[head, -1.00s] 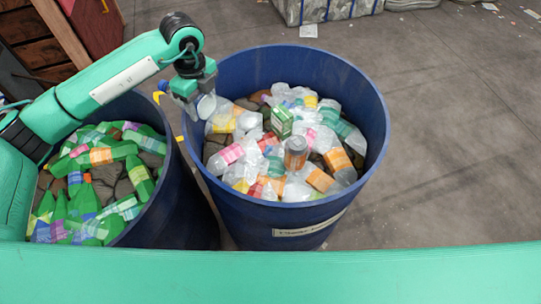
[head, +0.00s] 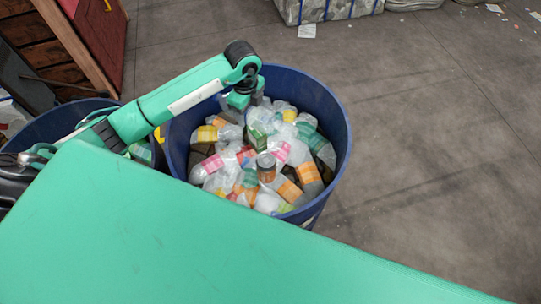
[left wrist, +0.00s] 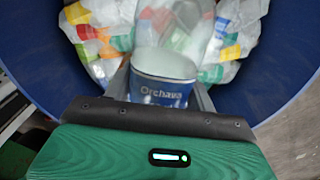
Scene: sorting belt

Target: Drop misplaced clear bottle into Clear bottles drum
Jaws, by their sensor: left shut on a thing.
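My left gripper (head: 243,98) is over the back-left part of the blue drum (head: 343,130) filled with clear bottles, inside its rim. In the left wrist view, the left gripper (left wrist: 163,80) is shut on a clear bottle (left wrist: 170,40) with a blue label reading "Orchava". More clear bottles with coloured labels lie beyond it, inside the blue drum wall (left wrist: 30,60). In the head view the held bottle is hard to tell from the pile. The drum's front label is mostly hidden. My right gripper is not in view.
A second blue drum (head: 50,122) stands at the left, its contents largely hidden by my arm. Wooden crates (head: 60,40) stand at the back left.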

